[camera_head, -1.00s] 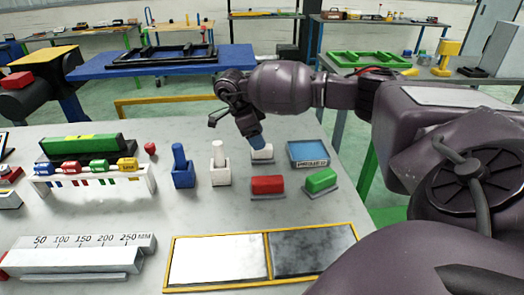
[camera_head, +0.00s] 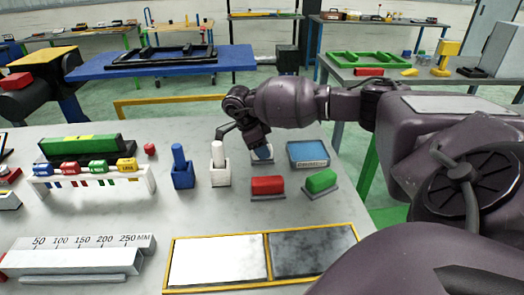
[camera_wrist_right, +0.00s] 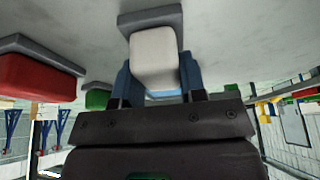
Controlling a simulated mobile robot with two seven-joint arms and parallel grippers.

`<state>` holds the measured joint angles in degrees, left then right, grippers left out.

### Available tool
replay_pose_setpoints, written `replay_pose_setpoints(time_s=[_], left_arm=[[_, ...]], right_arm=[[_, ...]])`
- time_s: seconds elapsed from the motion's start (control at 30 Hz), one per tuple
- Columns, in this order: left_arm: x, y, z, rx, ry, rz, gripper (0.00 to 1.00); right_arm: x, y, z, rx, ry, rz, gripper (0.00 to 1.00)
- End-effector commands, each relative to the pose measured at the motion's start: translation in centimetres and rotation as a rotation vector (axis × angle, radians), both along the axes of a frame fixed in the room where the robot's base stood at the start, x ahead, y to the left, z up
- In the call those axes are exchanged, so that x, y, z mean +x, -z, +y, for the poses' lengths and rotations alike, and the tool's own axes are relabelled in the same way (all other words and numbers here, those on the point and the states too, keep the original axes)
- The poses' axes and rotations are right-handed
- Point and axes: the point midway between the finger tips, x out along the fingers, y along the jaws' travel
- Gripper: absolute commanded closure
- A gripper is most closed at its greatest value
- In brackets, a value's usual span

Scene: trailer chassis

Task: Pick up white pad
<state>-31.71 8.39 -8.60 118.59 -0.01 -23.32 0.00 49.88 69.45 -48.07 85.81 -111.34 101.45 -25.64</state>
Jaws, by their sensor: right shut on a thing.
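The white pad (camera_wrist_right: 154,58) shows large in the right wrist view, with a grey base plate (camera_wrist_right: 150,18) at its far end. My right gripper (camera_wrist_right: 153,85) has its blue fingers on both sides of the pad and is shut on it. In the head view my right gripper (camera_head: 262,150) points down behind the red pad, and its fingers and hand mostly hide the white pad. I cannot tell whether the base plate is clear of the table. My left gripper is not in view.
The red pad (camera_head: 267,185) and green pad (camera_head: 321,180) stand close in front. A blue tray (camera_head: 308,154) is just right of my gripper, and a white holder with a peg (camera_head: 219,170) is to its left. A yellow-framed black-and-white panel (camera_head: 268,258) lies nearer.

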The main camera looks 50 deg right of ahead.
Motion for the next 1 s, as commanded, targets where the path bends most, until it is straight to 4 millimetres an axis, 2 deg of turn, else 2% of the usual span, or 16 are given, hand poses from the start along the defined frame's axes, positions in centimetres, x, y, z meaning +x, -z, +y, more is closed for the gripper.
replay_pose_setpoints(time_s=[0.23,0.37,0.47,0.8,1.0], left_arm=[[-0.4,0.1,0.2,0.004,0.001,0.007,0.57],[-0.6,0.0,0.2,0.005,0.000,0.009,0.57],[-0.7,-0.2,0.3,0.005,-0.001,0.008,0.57],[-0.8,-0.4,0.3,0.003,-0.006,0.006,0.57],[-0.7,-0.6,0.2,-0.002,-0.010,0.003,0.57]], right_arm=[[0.0,-0.3,0.0,0.000,0.001,-0.002,0.90],[0.1,-1.5,0.0,0.000,0.001,-0.005,0.90],[0.1,-3.2,-0.1,-0.001,0.001,-0.006,0.90],[0.1,-11.8,0.0,0.000,0.000,-0.008,0.90],[0.1,-16.2,0.0,0.000,0.000,-0.007,0.90]])
